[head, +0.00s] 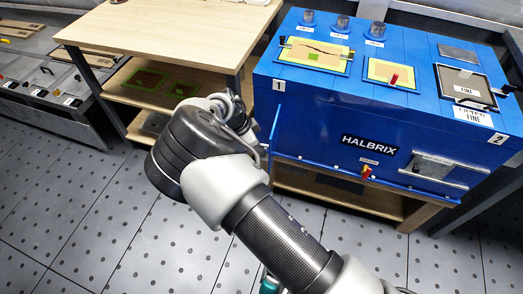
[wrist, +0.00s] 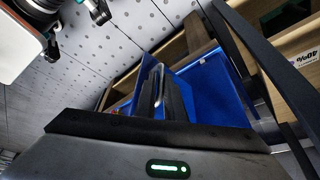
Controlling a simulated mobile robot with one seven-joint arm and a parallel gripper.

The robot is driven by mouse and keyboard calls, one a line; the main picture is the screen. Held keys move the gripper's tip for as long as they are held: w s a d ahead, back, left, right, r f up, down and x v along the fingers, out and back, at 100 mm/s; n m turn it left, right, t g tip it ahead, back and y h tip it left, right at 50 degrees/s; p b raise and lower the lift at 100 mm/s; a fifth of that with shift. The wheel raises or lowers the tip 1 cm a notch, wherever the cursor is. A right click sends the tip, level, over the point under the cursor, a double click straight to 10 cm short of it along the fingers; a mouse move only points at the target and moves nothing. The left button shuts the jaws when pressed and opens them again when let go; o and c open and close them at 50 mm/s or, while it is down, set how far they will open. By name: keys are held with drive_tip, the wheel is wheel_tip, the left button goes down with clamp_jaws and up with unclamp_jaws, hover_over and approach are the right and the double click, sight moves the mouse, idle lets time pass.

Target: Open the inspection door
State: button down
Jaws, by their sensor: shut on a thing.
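The blue machine (head: 320,125) marked HALBRIX stands at the upper right in the head view. A thin blue panel (head: 274,130), seemingly the inspection door, juts from its left end. In the wrist view this blue panel (wrist: 146,78) stands at an angle to a wider blue surface (wrist: 215,88), so it looks partly open. A pale metal bar handle (wrist: 158,86) shows at the panel. My gripper (wrist: 167,88) is shut on the handle, with its dark fingers around it. In the head view my own arm hides the gripper and handle.
A wooden shelf table (head: 165,35) stands close to the machine's left end, with a narrow gap between. A wooden stand (head: 330,190) carries the machine. A grey bench (head: 45,85) is at far left. The tiled floor (head: 110,225) in front is clear.

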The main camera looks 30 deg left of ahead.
drive_tip(key=shift+w+r, duration=0.1)
drive_tip(key=shift+w, duration=0.2)
drive_tip(key=c, duration=1.9)
unclamp_jaws()
drive_tip(key=shift+s, duration=0.1)
drive_tip(key=shift+r, duration=0.1)
drive_tip(key=p+v, duration=0.3)
drive_tip(key=v, duration=1.4)
